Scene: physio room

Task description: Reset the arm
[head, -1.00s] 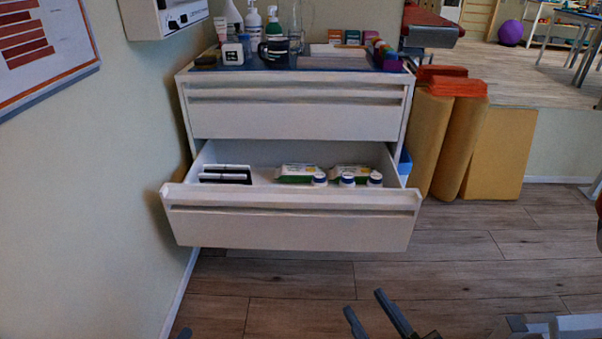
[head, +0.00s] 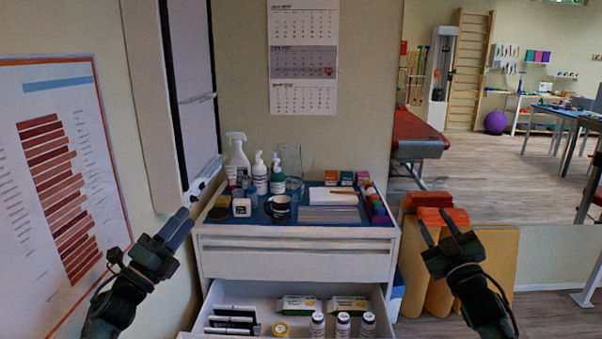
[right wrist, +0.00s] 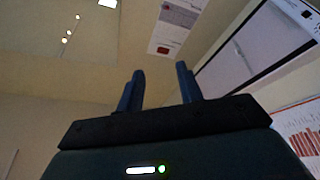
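My left gripper (head: 206,180) is raised at the left in the head view, in front of the wall cabinet's lower edge. My right gripper (head: 437,226) is raised at the right, in front of the orange blocks. Its two fingers are apart with nothing between them. In the right wrist view its fingers (right wrist: 158,88) point up towards the ceiling, with an empty gap.
A white drawer unit (head: 297,260) stands ahead, its lower drawer pulled out with packs and bottles inside. A white wall cabinet (head: 172,95) hangs at the left. Orange blocks (head: 440,217) stand at the right.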

